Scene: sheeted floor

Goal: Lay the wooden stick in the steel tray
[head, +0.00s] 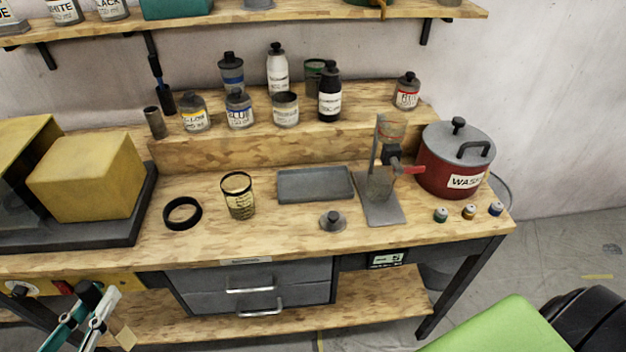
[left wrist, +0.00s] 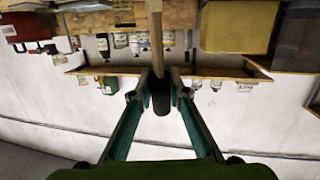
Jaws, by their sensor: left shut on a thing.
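The steel tray (head: 316,184) lies flat and empty in the middle of the wooden bench. My left gripper (head: 96,312) is low at the left in the head view, in front of the bench's front edge and well apart from the tray. It is shut on the wooden stick (head: 125,338), whose pale end shows below the fingers and whose dark end shows above them. In the left wrist view the stick (left wrist: 155,30) runs up from between the fingertips (left wrist: 162,82), with a dark end below. The fingers hide its middle. My right gripper is not in view.
A black ring (head: 182,213) and an open can (head: 238,196) stand left of the tray. A small grey knobbed weight (head: 332,220) is in front of it. A stand with a red lever (head: 385,170) and a red pot (head: 455,170) are to the right. Bottles line the riser behind.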

